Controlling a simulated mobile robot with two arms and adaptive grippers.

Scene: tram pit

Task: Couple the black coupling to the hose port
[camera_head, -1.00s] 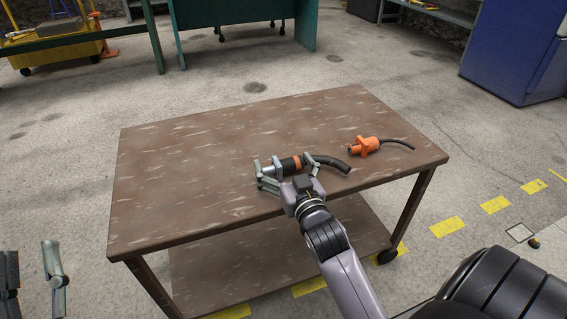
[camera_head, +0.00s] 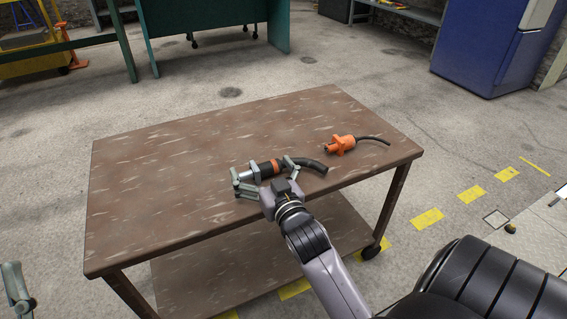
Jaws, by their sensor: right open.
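The black coupling (camera_head: 266,167) lies on the brown worktable near its front edge. It has an orange ring and a short black hose (camera_head: 314,167) at its right end. My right gripper (camera_head: 270,172) is at the coupling, open, with one finger toward its left end and the other by the hose end. I cannot tell whether the fingers touch it. Only part of my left gripper (camera_head: 17,290) shows at the lower left corner, away from the table, so its opening is unclear. I cannot make out a hose port in this view.
An orange connector with a black cable (camera_head: 342,145) lies on the table (camera_head: 160,180) to the right of the coupling. The table's left part is bare. A blue cabinet (camera_head: 480,50) and a green bench (camera_head: 215,20) stand behind on open floor.

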